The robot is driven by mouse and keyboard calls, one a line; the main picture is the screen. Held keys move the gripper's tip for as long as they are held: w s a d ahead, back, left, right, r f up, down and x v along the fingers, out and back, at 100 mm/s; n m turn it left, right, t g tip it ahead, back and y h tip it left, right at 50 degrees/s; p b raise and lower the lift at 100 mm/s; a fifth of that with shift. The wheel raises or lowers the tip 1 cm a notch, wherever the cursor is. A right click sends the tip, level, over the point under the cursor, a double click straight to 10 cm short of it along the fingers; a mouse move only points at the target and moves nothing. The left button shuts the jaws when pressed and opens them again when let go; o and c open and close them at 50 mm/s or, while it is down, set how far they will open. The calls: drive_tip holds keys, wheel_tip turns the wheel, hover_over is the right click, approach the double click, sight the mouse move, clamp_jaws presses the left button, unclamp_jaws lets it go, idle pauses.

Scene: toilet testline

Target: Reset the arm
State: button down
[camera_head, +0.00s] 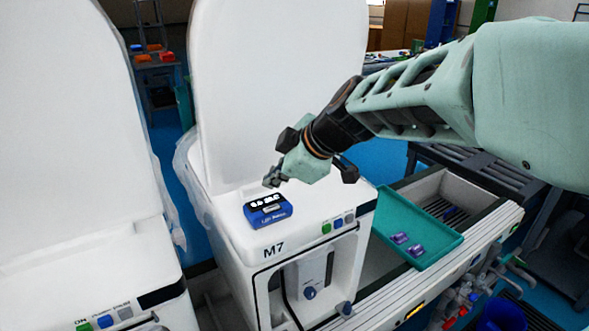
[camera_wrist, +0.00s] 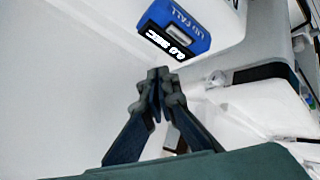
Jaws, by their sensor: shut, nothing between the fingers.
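My gripper (camera_head: 272,180) is at the end of my pale green arm, which reaches in from the right in the head view. It hangs in the air above the white M7 unit, up and to the right of a blue timer. The fingertips are together in the wrist view (camera_wrist: 158,74), with nothing between them. The blue timer (camera_head: 268,210) sits on top of the M7 unit, its dark display lit with white characters. It also shows in the wrist view (camera_wrist: 196,25), beyond the fingertips and apart from them.
The M7 unit's tall white lid (camera_head: 270,80) stands upright behind the timer. A teal tray (camera_head: 440,236) with two small purple items (camera_head: 408,243) lies at right on the line's rail. Another white unit (camera_head: 80,240) stands at left. Orange bins (camera_head: 155,56) are far back.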

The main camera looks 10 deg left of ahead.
drive_tip(key=shift+s+a+b, duration=0.3)
drive_tip(key=shift+b, duration=0.45)
drive_tip(key=shift+r+p, duration=0.55)
drive_tip(key=shift+p, duration=0.35)
drive_tip(key=p, duration=0.3)
drive_tip(key=shift+r, duration=0.4)
drive_tip(key=shift+p, duration=0.65)
